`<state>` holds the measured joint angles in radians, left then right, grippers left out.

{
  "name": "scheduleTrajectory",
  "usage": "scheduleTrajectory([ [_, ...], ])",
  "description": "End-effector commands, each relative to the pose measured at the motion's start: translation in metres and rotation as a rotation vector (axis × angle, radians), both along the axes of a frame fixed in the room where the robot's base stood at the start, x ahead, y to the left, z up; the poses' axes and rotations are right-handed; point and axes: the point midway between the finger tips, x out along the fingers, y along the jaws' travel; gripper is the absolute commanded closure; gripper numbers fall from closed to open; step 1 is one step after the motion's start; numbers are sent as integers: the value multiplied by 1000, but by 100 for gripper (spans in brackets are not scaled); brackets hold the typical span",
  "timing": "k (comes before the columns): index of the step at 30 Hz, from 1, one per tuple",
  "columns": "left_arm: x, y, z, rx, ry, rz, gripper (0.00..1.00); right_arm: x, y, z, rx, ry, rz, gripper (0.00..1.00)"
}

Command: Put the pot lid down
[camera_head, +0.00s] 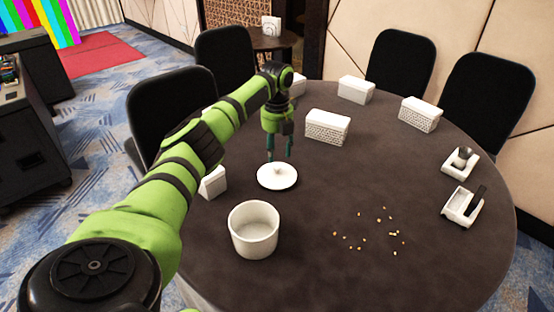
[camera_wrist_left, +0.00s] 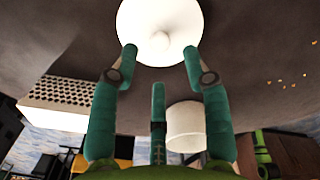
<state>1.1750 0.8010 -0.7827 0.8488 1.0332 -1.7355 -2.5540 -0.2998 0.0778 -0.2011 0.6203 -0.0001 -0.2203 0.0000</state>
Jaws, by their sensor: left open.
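The white round pot lid (camera_head: 277,177) lies flat on the dark table, behind the white pot (camera_head: 254,230), which stands open and uncovered. My left gripper (camera_head: 279,158) is open and points down just above and behind the lid, with its fingers apart and nothing between them. In the left wrist view the lid (camera_wrist_left: 160,22) shows beyond the spread fingertips (camera_wrist_left: 160,55), with its knob near the middle of the gap. The pot (camera_wrist_left: 186,127) also shows there, beside a finger. My right gripper is in neither view.
White perforated boxes (camera_head: 327,128) stand toward the back of the round table (camera_head: 300,270). Small yellowish bits (camera_head: 379,232) lie scattered right of the pot. Two white holders (camera_head: 463,206) with dark items sit at the right edge. Black chairs (camera_head: 402,62) surround the table.

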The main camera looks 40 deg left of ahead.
Motion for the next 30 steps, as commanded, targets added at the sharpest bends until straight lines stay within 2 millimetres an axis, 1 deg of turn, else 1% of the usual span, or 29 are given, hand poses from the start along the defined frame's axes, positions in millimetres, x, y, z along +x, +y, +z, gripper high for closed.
scheduleTrajectory([
  [1, 1, 0, 13, 0, -5, 0, 52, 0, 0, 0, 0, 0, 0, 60],
  [6, 0, 0, 45, 1, -2, 0, 52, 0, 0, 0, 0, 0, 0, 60],
  [9, 0, 0, 58, 1, -1, 1, 52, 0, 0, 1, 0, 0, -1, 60],
  [12, 0, 0, 65, 0, -1, 1, 52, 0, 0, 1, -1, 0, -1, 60],
  [16, 0, 0, 68, 0, 1, 1, 52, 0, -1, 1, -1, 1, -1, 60],
  [30, 0, 0, 68, 0, 1, 1, 52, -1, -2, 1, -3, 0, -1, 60],
])
